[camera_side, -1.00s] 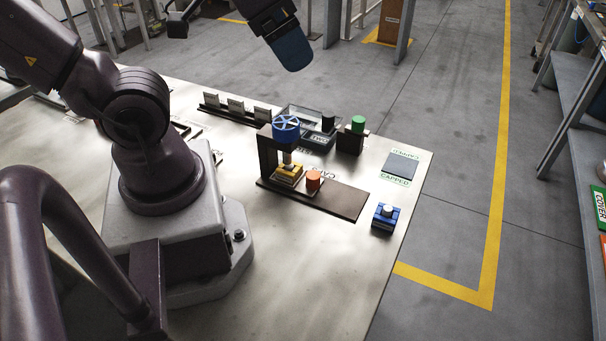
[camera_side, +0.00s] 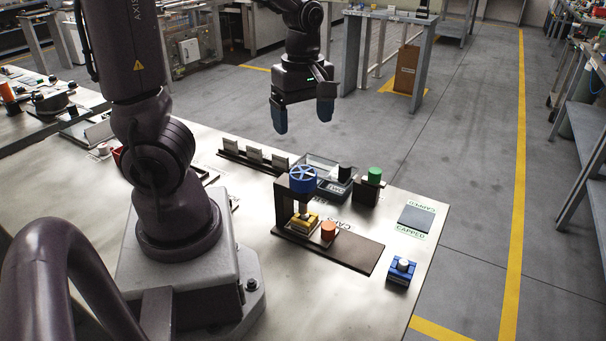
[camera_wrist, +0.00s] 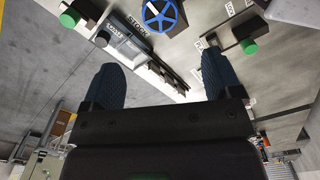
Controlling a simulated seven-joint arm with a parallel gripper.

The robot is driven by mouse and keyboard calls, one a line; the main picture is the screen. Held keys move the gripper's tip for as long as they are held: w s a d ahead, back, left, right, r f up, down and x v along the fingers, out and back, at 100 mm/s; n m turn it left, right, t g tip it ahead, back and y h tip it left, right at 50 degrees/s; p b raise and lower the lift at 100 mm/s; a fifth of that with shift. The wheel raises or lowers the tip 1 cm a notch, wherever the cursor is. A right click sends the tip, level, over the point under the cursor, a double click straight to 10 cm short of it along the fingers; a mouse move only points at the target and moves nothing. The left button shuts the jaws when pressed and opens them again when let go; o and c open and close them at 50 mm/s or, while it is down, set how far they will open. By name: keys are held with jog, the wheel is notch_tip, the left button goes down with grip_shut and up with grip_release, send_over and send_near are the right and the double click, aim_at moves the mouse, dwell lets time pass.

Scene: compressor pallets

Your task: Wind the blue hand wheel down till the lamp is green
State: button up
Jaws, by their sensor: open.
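The blue hand wheel (camera_side: 303,179) sits on top of a dark press frame (camera_side: 283,205), over a pale spindle and a yellow block (camera_side: 304,221). It also shows at the top of the wrist view (camera_wrist: 160,14). An orange cylinder (camera_side: 328,231) stands on the press base. A green cylinder (camera_side: 375,174) stands on a dark block behind and right of the press. I cannot tell which of these is the lamp. My gripper (camera_side: 303,114) is open and empty, fingers pointing down, above and apart from the wheel. Both fingers show in the wrist view (camera_wrist: 158,85).
A tray with clear walls (camera_side: 325,165) and a row of pale cards (camera_side: 254,155) lie behind the press. The front table area is clear.

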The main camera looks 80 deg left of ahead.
aim_at(303, 172)
notch_tip(303, 172, down, 13)
dwell(0.6)
jog(key=c, duration=0.9)
